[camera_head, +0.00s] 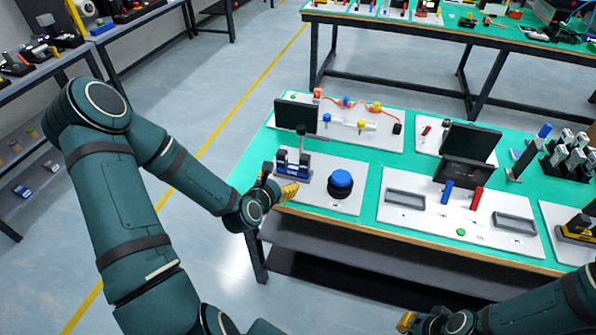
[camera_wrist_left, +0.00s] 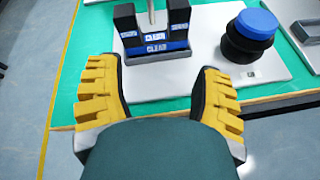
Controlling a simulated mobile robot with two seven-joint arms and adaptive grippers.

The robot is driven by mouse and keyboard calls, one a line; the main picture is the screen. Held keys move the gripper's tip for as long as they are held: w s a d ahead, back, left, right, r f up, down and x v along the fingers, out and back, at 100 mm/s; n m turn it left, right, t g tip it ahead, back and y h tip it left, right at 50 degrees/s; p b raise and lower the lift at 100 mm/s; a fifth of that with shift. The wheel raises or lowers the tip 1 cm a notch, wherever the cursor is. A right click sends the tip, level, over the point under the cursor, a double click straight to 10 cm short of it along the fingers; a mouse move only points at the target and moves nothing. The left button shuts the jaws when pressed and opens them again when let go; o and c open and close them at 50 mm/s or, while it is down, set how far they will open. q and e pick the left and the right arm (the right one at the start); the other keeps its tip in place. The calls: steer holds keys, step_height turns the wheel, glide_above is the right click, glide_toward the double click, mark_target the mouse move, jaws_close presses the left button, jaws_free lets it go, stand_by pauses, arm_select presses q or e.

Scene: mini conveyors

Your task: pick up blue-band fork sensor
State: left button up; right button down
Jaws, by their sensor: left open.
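The blue-band fork sensor (camera_head: 294,169) is a dark upright fork on a white plate at the table's left end. In the left wrist view the fork sensor (camera_wrist_left: 156,47) shows two black prongs with blue bands and a blue-labelled base. My left gripper (camera_head: 284,190) is just in front of it at the table edge. Its yellow fingers (camera_wrist_left: 157,80) are spread apart and empty, one to each side below the sensor's base in that view. My right gripper (camera_head: 408,322) is partly visible at the bottom edge; its fingers are too hidden to judge.
A blue-topped round button (camera_head: 340,182) stands close to the right of the sensor. A small dark screen (camera_head: 296,117) stands behind it. Further right are a panel (camera_head: 462,217) with blue and red levers and a yellow-marked black device (camera_head: 580,230).

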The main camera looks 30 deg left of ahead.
mark_target(284, 152)
arm_select(q)
steer(key=w+a+n, duration=0.1)
steer(key=w, duration=0.1)
steer(key=w+a+n+y, duration=0.1)
steer(key=w+a, duration=0.1)
steer(key=w, duration=0.1)
steer(key=w+a+n+t+b, duration=0.1)
steer(key=w+a+n, duration=0.1)
steer(key=shift+w+f, duration=0.25)
steer(key=shift+f, duration=0.05)
steer(key=x, duration=0.5)
steer(key=shift+a+r+b, duration=0.1)
steer(key=shift+a+b, duration=0.15)
steer(key=shift+b, duration=0.1)
jaws_close()
arm_select(e)
steer(key=shift+s+d+f, duration=0.15)
steer(key=shift+s+f, duration=0.05)
steer(key=shift+f, duration=0.25)
steer(key=shift+s+d+f, duration=0.15)
steer(key=shift+f, duration=0.3)
